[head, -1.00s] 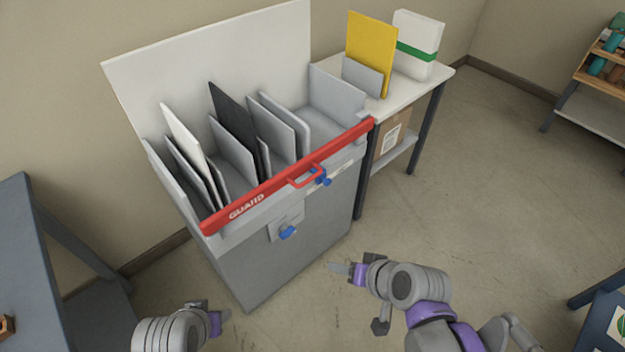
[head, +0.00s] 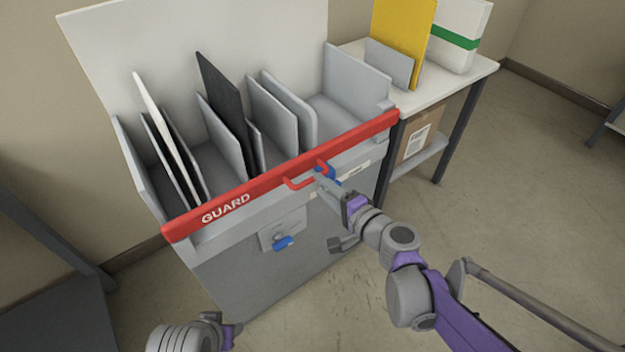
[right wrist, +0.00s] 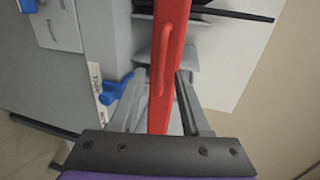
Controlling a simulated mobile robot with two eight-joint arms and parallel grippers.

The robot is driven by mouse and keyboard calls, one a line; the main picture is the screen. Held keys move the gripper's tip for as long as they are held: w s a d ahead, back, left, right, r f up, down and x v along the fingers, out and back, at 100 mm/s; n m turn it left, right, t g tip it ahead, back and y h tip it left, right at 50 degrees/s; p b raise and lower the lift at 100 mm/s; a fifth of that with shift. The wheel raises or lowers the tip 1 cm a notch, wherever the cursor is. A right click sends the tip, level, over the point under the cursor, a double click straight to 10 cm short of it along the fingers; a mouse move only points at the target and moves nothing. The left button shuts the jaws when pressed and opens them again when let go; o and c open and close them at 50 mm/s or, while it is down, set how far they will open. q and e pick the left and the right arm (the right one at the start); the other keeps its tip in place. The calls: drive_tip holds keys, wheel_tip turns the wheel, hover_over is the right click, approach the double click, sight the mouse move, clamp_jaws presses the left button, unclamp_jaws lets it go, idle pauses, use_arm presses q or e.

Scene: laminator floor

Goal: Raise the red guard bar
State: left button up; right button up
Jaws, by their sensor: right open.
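The red guard bar (head: 262,183), marked GUARD, lies across the front top edge of a grey slotted bin and has a small red loop handle (head: 298,184). My right gripper (head: 325,180) is open at the bar's front, near the right end of the handle. In the right wrist view the bar (right wrist: 172,30) runs between the two spread fingers (right wrist: 160,85), with the handle (right wrist: 164,60) just beyond the fingertips. I cannot tell whether a finger touches the bar. My left gripper (head: 232,331) is low at the bottom edge, away from the bar; its jaws are unclear.
The grey bin (head: 230,275) holds several upright panels behind the bar. A blue knob (head: 283,242) sits on its front; another blue part (head: 328,171) is beside my right fingers. A white-topped table (head: 455,78) stands to the right.

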sight(312, 179)
drive_tip(key=x, duration=0.5)
drive_tip(key=shift+w+b, duration=0.1)
drive_tip(key=shift+b, duration=0.3)
clamp_jaws()
idle(1.0)
